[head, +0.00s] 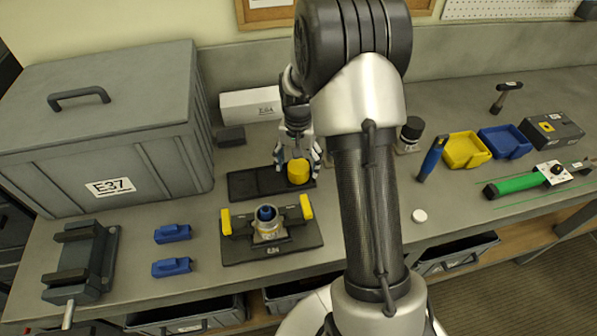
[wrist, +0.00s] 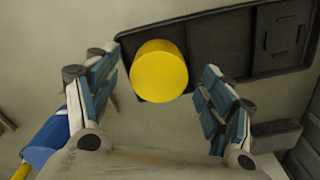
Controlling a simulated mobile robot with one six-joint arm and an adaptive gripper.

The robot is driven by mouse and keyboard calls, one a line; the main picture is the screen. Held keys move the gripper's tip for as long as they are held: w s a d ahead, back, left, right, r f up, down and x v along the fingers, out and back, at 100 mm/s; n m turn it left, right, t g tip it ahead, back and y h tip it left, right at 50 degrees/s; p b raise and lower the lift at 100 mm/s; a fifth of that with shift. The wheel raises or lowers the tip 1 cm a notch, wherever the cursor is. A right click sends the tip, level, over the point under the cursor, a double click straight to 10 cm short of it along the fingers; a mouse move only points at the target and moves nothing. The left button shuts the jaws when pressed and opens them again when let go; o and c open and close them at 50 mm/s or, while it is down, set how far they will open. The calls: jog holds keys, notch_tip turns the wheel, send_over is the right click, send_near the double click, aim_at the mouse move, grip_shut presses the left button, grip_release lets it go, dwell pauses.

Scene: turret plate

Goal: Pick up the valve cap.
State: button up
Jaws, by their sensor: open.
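The valve cap, a yellow cylinder (head: 298,172), stands upright at the right end of a black tray (head: 245,184) on the bench. It also shows in the wrist view (wrist: 159,71), where its round top lies between the fingers. My gripper (head: 298,158) is open, with one finger on each side of the cap and gaps visible between fingers and cap. It also shows in the wrist view (wrist: 162,66). Whether the fingertips reach below the cap's top is hard to tell.
A fixture with yellow clamps (head: 231,251) stands in front of the tray. A big grey case (head: 110,110) and a vise (head: 82,262) are on the left. Two blue blocks (head: 172,233) lie between. A white disc (head: 419,215) and yellow bin (head: 465,150) are right.

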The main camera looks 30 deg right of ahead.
jog(key=shift+f, duration=0.95)
jog(key=shift+r, duration=0.1)
jog(key=shift+c, duration=0.5)
jog(key=c, duration=0.9)
jog(key=shift+c, duration=0.2)
jog(key=shift+r, duration=0.1)
notch_tip(320, 180, up, 20)
jog(key=p, duration=0.5)
notch_tip(320, 180, up, 5)
jog(key=p, duration=0.4)
send_over(298, 167)
